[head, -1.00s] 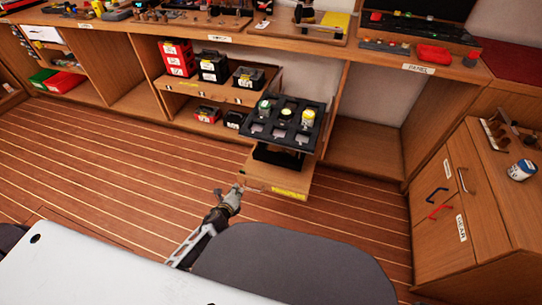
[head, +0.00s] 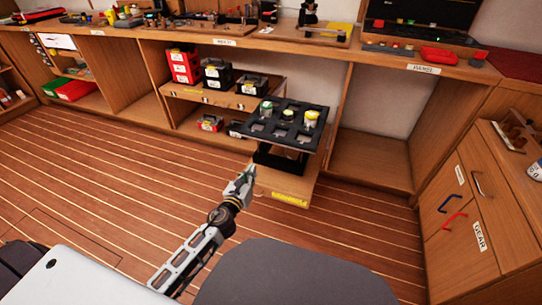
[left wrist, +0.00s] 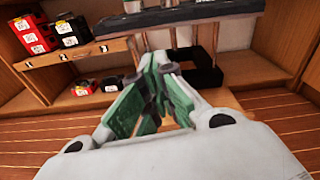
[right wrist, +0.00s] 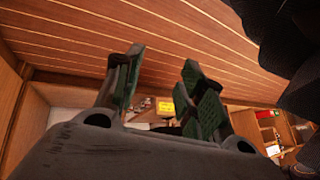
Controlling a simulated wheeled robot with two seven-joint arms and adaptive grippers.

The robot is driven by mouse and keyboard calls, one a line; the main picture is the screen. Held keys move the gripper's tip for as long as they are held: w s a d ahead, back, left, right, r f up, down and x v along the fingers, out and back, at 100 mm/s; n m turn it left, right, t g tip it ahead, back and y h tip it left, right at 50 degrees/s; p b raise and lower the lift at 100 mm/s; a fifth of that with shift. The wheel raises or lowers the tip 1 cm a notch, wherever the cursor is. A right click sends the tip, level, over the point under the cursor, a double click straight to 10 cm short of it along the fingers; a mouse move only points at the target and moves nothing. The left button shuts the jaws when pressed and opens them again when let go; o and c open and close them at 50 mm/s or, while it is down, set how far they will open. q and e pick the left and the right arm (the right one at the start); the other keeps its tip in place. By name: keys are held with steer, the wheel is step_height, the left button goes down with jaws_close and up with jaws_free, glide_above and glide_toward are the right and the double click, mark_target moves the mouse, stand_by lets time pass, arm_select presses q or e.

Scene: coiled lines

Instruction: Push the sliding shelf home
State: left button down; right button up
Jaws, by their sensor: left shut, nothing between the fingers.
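The sliding shelf (head: 288,188) is a wooden board with a yellow label on its front, standing out from the cabinet low over the floor. A black stand and a black tray (head: 306,138) with compartments and several jars (head: 288,115) rise above it. My left gripper (head: 248,174) is shut and empty, at the shelf's front left corner; I cannot tell whether it touches. In the left wrist view its closed green-padded fingers (left wrist: 160,68) hide part of the shelf (left wrist: 222,99). My right gripper (right wrist: 155,70) is open and empty, outside the head view.
Left of the shelf, another wooden shelf (head: 210,94) carries red and black boxes. A drawer unit (head: 462,215) stands at the right. An empty cabinet bay (head: 370,160) lies right of the tray. The plank floor (head: 110,190) is clear at the left; a grey rounded surface (head: 290,275) fills the bottom.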

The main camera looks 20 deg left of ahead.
mark_target(285, 146)
arm_select(q)
steer(key=shift+s+d+r+m+t+b, duration=0.1)
steer(key=shift+d+r+m+t+b, duration=0.15)
steer(key=shift+d+r+m, duration=0.2)
steer(key=shift+s+d+r+m+t+b, duration=0.15)
steer(key=shift+d+r+m+b, duration=0.15)
steer(key=shift+r, duration=0.25)
arm_select(e)
steer(key=shift+s+d+r, duration=0.2)
steer(key=shift+r, duration=0.25)
arm_select(q)
steer(key=shift+w, duration=0.2)
steer(key=w+b, duration=0.2)
steer(key=w, duration=1.1)
steer(key=shift+w+d, duration=0.2)
steer(key=shift+w, duration=0.2)
arm_select(e)
steer(key=f, duration=0.2)
steer(key=shift+w+a+f+t+y, duration=0.25)
steer(key=shift+w+f+t+y, duration=0.05)
steer(key=shift+t, duration=0.1)
steer(key=shift+s+f, duration=0.1)
steer(key=shift+s, duration=0.15)
